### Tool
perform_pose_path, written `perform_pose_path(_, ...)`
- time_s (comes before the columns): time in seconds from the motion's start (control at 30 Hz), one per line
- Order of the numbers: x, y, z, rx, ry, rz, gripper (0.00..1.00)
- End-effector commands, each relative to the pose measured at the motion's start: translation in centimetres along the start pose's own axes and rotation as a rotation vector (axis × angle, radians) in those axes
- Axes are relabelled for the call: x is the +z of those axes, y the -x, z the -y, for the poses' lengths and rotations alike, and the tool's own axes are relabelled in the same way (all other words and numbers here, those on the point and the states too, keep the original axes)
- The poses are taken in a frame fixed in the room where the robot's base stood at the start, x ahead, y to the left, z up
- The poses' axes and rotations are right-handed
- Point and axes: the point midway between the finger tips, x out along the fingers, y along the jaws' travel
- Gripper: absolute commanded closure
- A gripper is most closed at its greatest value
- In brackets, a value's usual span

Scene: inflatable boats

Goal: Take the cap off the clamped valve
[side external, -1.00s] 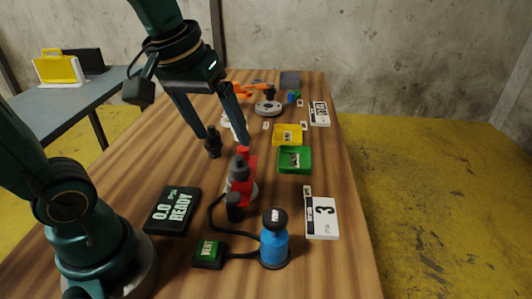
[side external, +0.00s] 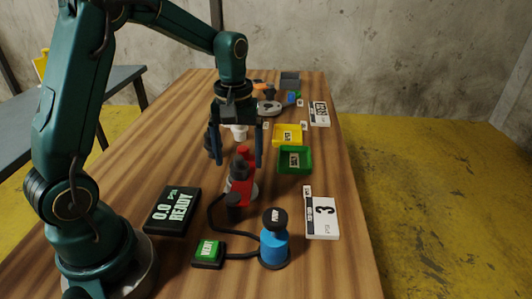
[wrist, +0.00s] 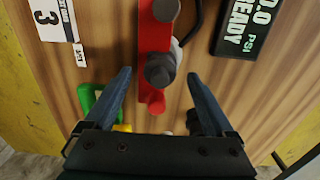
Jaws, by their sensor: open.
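The red clamp (side external: 245,190) stands mid-table. A dark, round-topped piece, likely the capped valve (side external: 238,170), sits at it. In the wrist view the red clamp (wrist: 154,38) runs as a bar, with the dark round top of the valve (wrist: 160,70) at its middle. Where cap and valve body meet cannot be made out. My gripper (side external: 238,163) points down over the clamp, its jaws open and empty. In the wrist view my gripper (wrist: 158,73) has a fingertip on either side of the dark top, with gaps on both sides. Contact is not visible.
A dark knob (side external: 235,201) is at the clamp's near end. A blue pump bottle (side external: 274,248), a VENT box (side external: 208,252) and a pressure display (side external: 172,211) stand nearer. Green (side external: 295,160) and yellow (side external: 289,135) trays lie right. A dark upright piece (side external: 208,138) stands left.

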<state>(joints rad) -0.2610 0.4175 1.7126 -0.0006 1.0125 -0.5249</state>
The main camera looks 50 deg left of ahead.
Motion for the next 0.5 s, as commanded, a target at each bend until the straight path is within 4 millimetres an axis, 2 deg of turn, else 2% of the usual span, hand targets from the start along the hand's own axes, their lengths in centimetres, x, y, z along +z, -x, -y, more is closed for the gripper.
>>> perform_pose_path(0.1, 0.06, -0.77, 0.01, 0.0, -0.001, 0.001, 0.11)
perform_pose_path(0.37, 0.03, -0.9, -0.01, 0.001, -0.001, -0.001, 0.11)
perform_pose_path(0.47, 0.03, -0.89, -0.01, 0.001, -0.001, -0.001, 0.46)
perform_pose_path(0.5, 0.03, -0.89, -0.01, 0.001, -0.001, -0.001, 0.61)
